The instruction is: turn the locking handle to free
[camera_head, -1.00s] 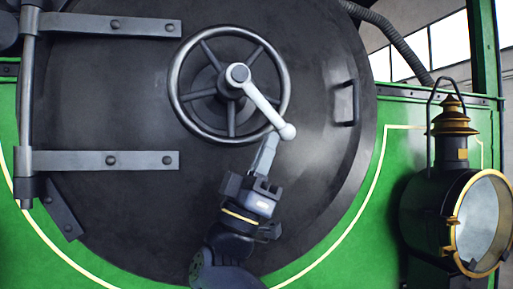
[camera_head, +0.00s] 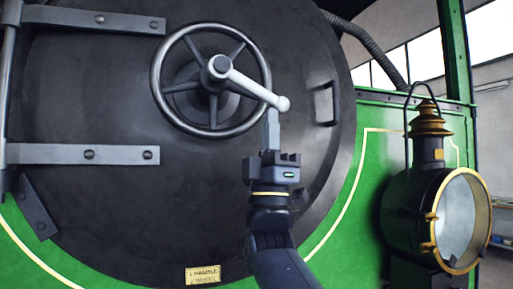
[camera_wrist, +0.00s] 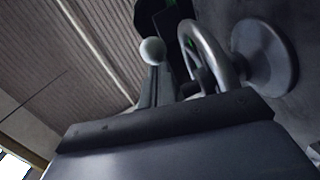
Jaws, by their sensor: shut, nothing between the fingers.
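The locking handle (camera_head: 250,85) is a light grey lever with a ball end. It runs from the hub of the dark handwheel (camera_head: 157,90) down and right across the rim, on the round black door (camera_head: 90,210). My gripper (camera_head: 271,118) is shut and empty, pointing up with its fingertips just below and left of the ball end. They look close to or touching the lever's underside; I cannot tell which. In the wrist view a pale ball (camera_wrist: 152,50), apparently the handle's end, shows just beyond the fingers, with a curved grey bar (camera_wrist: 208,45) beside it.
A small grab handle (camera_head: 325,103) is on the door right of the wheel. A black and brass lamp (camera_head: 425,215) stands at the right. Two hinge straps (camera_head: 110,155) cross the door at left. A small brass plate (camera_head: 203,274) is low on the door.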

